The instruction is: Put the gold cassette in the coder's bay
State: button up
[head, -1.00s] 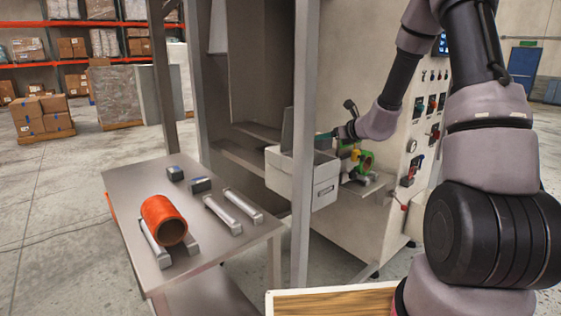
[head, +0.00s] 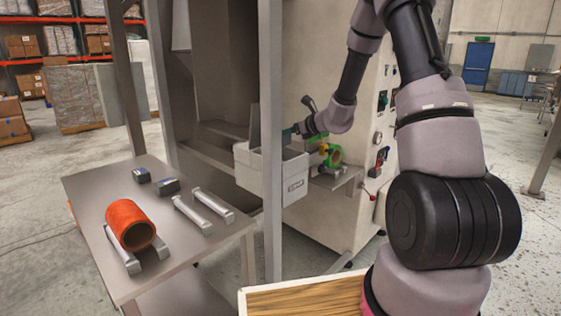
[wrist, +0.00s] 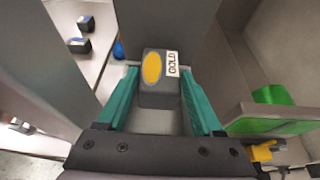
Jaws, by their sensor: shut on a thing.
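The gold cassette (wrist: 159,88) is a dark block with a gold oval and a white GOLD label. My gripper (wrist: 155,92) has its teal fingers shut on it, one on each side. In the head view my gripper (head: 289,132) is at the top of the coder (head: 262,178), a light grey box with a dark upright panel behind. The coder hides the cassette there. In the wrist view the coder's light grey bay (wrist: 152,121) shows just below the cassette in the picture. I cannot tell how deep the cassette sits in it.
A steel table (head: 95,190) at left holds an orange roll (head: 130,226), two small dark cassettes (head: 167,186) and metal bars (head: 203,212). A grey post (head: 271,80) stands before the coder. A green and yellow fitting (head: 331,155) is right of it. A wood-topped surface (head: 305,303) is in front.

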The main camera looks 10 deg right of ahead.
notch_tip(320, 180, down, 8)
jog(key=shift+r, duration=0.1)
dwell(0.4)
jog(key=shift+f, duration=0.65)
jog(key=o, duration=1.4)
jog(key=shift+o, duration=0.2)
